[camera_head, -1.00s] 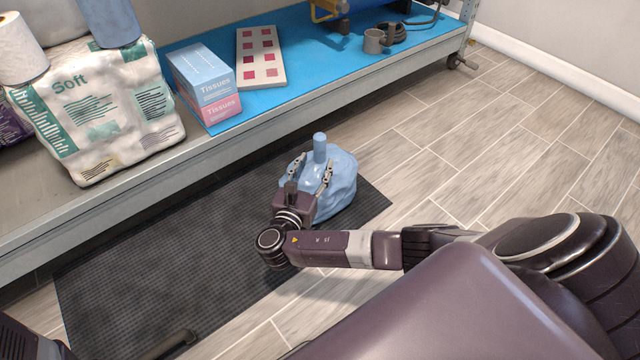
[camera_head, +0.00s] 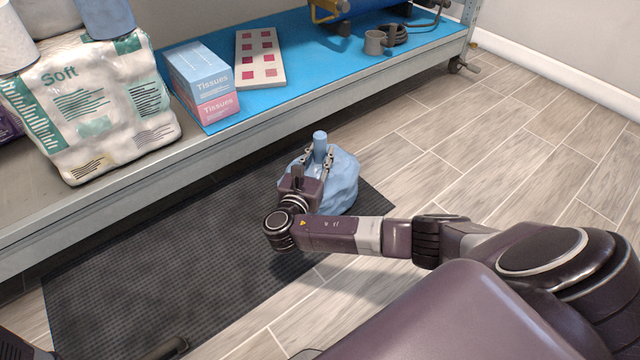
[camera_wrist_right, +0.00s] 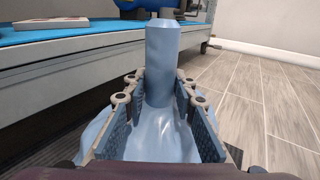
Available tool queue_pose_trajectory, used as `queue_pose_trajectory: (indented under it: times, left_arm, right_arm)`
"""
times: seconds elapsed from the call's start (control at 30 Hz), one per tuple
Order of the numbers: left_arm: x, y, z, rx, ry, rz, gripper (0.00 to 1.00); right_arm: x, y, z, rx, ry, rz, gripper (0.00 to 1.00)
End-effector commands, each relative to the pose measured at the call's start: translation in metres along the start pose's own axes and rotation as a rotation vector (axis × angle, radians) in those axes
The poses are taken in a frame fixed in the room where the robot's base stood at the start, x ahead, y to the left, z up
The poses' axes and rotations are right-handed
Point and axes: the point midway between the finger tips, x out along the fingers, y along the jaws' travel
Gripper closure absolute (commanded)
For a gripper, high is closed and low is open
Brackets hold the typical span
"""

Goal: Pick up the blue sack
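The blue sack (camera_head: 342,190) stands on the dark mat, with its upright cylindrical neck (camera_head: 320,146) on top. My right gripper (camera_head: 319,157) is at the sack, its two fingers on either side of the neck. In the right wrist view the sack's neck (camera_wrist_right: 161,62) rises between the fingertips (camera_wrist_right: 160,86). The finger pads slant inward towards the neck, with a narrow gap on the left; contact on the right is unclear. The gripper and wrist hide part of the sack's near left side.
The dark mat (camera_head: 150,260) lies below the rack's low shelf edge (camera_head: 210,145). The shelf holds a Soft pack (camera_head: 95,105), tissue boxes (camera_head: 203,85), a panel with pink squares (camera_head: 259,58) and a grey cup (camera_head: 375,42). Tiled floor to the right is clear.

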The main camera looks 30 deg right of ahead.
Motion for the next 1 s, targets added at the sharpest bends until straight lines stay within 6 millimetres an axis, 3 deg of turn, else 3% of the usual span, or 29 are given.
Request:
queue_pose_trajectory:
  times: [0.2,0.77,1.0]
  left_arm:
    - [0.0,0.0,0.0,0.0,-0.001,0.0,0.63]
    - [0.0,0.0,0.001,0.001,-0.002,0.0,0.63]
    - [0.008,-0.002,0.004,0.001,-0.003,0.0,0.63]
  right_arm:
    - [0.0,0.0,0.0,0.0,0.0,0.0,1.0]
    - [0.0,0.0,0.003,0.003,-0.005,-0.001,1.0]
    - [0.0,0.0,0.013,0.003,-0.005,-0.001,1.0]
